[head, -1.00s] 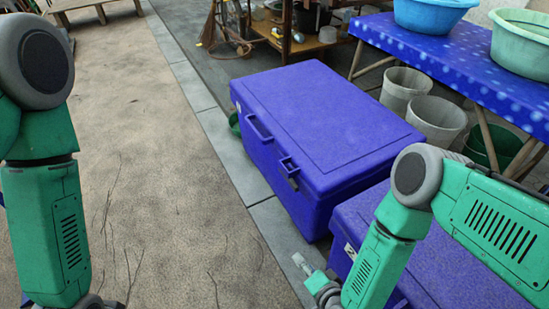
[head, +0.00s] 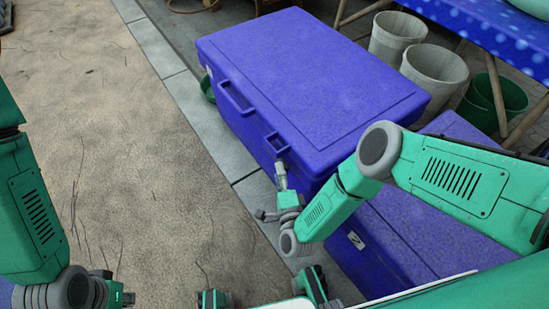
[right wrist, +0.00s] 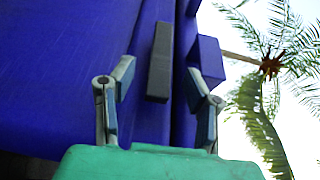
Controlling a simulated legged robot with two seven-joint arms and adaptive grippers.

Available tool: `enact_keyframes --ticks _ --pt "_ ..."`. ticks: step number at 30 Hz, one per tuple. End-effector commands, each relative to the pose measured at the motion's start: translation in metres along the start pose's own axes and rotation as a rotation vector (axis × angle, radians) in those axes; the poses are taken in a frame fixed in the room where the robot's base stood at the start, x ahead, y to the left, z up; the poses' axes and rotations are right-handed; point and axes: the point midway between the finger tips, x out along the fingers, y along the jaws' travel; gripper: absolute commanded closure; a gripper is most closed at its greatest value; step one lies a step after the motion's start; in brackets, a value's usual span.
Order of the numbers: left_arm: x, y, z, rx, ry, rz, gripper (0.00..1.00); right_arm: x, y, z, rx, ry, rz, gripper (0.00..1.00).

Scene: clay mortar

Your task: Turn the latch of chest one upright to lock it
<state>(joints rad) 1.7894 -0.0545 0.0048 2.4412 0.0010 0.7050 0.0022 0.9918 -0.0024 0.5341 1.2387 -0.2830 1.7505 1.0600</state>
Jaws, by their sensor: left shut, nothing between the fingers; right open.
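Chest one (head: 310,85) is the far blue chest with its lid shut. Its dark latch (right wrist: 160,62) shows in the right wrist view as a grey bar lying lengthwise along the lid seam, so not upright. A blue block (right wrist: 206,62) stands out from the lid beside it. In the head view my right gripper hides most of the latch. My right gripper (head: 281,176) is open at the chest's front; in the right wrist view its fingers (right wrist: 160,84) stand on either side of the latch's near end, touching not clear. My left gripper (head: 125,298) is shut and empty at the bottom left.
A second blue chest (head: 440,230), labelled 2 (head: 356,240), stands close on the near right, under my right arm. White buckets (head: 434,75) and a green bucket (head: 495,103) stand behind, by a blue-covered table (head: 480,30). The sandy ground (head: 120,130) on the left is clear.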

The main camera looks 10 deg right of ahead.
Motion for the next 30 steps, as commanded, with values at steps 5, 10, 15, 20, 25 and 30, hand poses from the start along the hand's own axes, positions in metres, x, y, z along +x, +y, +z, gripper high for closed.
enact_keyframes --ticks 5,10,15,20,25,30 --pt "0.013 0.0 0.001 0.0 0.0 0.0 1.0 0.035 0.002 -0.001 -0.001 0.001 -0.002 0.57" --pt "0.019 0.0 0.001 0.0 0.0 0.0 1.0 0.054 0.001 0.0 -0.001 0.001 0.0 0.57" --pt "0.02 0.0 0.001 0.0 0.0 0.0 1.0 0.061 0.0 0.0 -0.001 0.0 0.0 0.57" --pt "0.02 0.0 0.001 0.0 0.0 0.0 1.0 0.061 0.0 0.0 -0.001 0.0 0.001 0.57" --pt "0.02 0.0 0.001 0.0 0.0 0.0 1.0 0.061 0.0 0.0 -0.001 0.0 0.001 0.92" --pt "0.02 0.0 0.001 0.0 0.0 0.0 1.0 0.061 0.0 0.0 -0.001 0.0 0.002 1.0"
